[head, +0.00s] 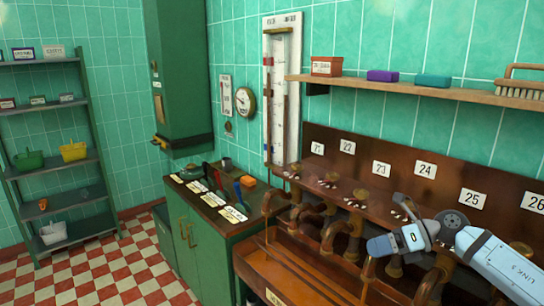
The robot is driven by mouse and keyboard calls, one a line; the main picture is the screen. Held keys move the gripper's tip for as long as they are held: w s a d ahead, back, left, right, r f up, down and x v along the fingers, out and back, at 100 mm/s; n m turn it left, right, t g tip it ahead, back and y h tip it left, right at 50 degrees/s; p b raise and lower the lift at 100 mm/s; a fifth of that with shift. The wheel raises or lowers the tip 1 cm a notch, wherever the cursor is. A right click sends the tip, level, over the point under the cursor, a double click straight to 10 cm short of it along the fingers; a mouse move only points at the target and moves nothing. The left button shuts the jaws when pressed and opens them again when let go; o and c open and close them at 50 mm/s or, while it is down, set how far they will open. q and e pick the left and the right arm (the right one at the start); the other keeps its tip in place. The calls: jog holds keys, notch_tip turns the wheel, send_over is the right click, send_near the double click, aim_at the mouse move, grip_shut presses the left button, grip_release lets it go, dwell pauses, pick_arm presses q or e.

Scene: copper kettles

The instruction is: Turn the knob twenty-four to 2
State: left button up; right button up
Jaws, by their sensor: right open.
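The number plate 24 (425,170) is fixed to the brown wooden back panel on the right. White dial marks (400,203) show on the ledge below it. My left gripper is out of view.
Brass knobs (361,194) and curved copper pipes (331,236) line the bench beside my arm. A wooden shelf (430,90) with boxes and a brush runs above. A green cabinet (200,240) stands left. The checkered floor (110,270) is open.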

jog(key=s+a+f+m+t+y+p, duration=0.35)
jog(key=s+a+f+m+t, duration=0.4)
jog(key=m, duration=0.95)
jog(key=s+d+f+m+h+p, duration=0.1)
jog(key=s+f+m+h+p, duration=0.1)
jog(key=s+f+m+h, duration=0.4)
jog(key=s+d+f+m+t+h+p, duration=0.1)
jog(key=s+f+m+h, duration=0.6)
jog(key=s+f+m, duration=0.5)
jog(key=s+m, duration=0.5)
jog(key=shift+s+d+m+p, duration=0.3)
jog(key=shift+d+m+p, duration=0.05)
jog(key=shift+m+p, duration=0.05)
